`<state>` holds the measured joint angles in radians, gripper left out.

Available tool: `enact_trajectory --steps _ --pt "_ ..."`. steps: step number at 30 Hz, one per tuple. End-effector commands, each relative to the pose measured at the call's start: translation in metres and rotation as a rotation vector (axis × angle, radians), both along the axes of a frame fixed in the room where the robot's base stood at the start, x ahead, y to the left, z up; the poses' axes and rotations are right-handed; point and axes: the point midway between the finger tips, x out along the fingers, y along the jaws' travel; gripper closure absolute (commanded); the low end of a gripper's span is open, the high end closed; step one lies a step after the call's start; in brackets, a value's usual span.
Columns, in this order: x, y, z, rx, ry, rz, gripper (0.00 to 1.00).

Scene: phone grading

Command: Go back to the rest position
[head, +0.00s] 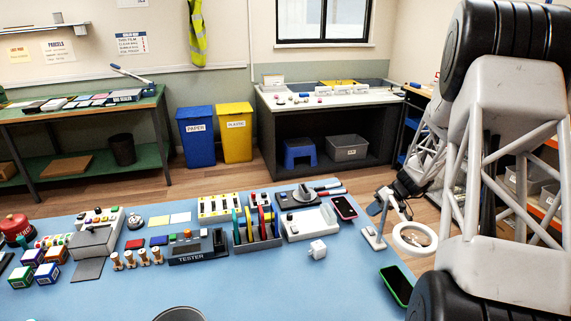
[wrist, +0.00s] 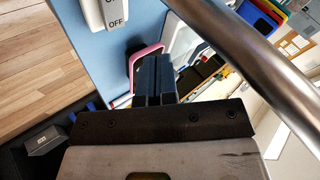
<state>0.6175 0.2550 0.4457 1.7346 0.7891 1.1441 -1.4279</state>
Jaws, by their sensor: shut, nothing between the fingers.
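My arm fills the right side of the head view. In the wrist view my gripper (wrist: 153,72) shows with its two dark fingers pressed together and nothing between them. A pink-edged phone (head: 345,207) lies on the blue table (head: 330,270) in the head view. Its pink edge (wrist: 146,50) shows just beyond the fingers in the wrist view; I cannot tell the distance. A green-edged phone (head: 396,285) lies near the table's right edge.
A ring-shaped lamp (head: 414,238) stands at the table's right edge beside my arm. A tester (head: 198,249), a rack of coloured slots (head: 258,241) and a white plug (head: 317,249) stand mid-table. A grey round container (head: 180,314) is at the front. The front right surface is mostly clear.

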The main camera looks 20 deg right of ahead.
Motion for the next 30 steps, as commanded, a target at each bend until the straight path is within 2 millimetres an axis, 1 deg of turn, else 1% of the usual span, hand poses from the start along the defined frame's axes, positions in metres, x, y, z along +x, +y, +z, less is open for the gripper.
enact_trajectory --steps 5,11,17,22,27,30 --pt "0.002 0.000 -0.002 -0.019 -0.002 0.001 1.00" --pt "0.010 0.002 -0.010 -0.116 -0.009 0.005 1.00" --pt "0.030 0.002 -0.023 -0.332 -0.048 0.017 1.00" --pt "0.053 0.000 -0.027 -0.527 -0.113 0.027 1.00" --pt "0.071 0.001 -0.022 -0.662 -0.177 0.032 1.00" --pt "0.079 0.005 -0.017 -0.725 -0.213 0.036 1.00"
